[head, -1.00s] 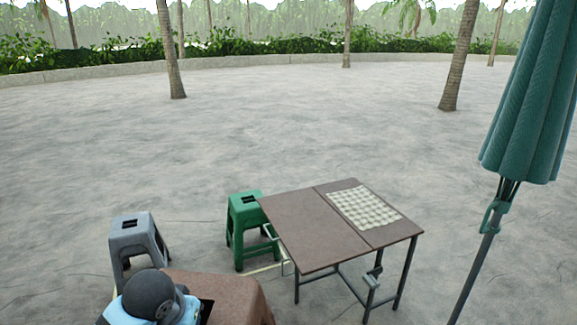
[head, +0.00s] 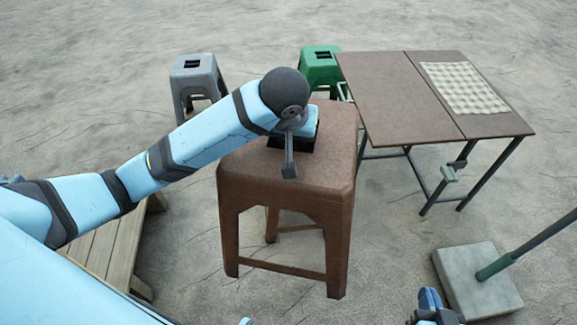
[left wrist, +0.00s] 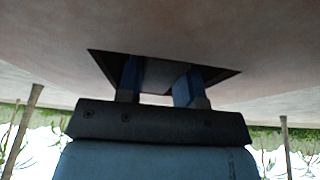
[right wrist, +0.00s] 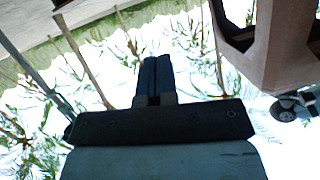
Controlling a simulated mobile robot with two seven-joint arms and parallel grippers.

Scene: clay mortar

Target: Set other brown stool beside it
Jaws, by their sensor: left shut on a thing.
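A brown stool (head: 285,195) is upright in front of me in the head view, with a dark opening in its seat. My left gripper (head: 296,130) is at the seat's opening. In the left wrist view, my left gripper (left wrist: 158,75) has its fingers inside the opening of the brown seat (left wrist: 160,25), shut on the part between them. Whether the legs touch the ground is unclear. My right gripper (right wrist: 155,75) is shut and empty. It shows at the bottom edge of the head view (head: 432,305), apart from the stool. No second brown stool shows in the head view.
A folding table (head: 395,95) with a checked cloth (head: 462,88) stands behind right. A green stool (head: 318,68) and a grey stool (head: 195,75) stand behind. A slatted wooden piece (head: 105,245) is at lower left, an umbrella base (head: 478,285) at lower right.

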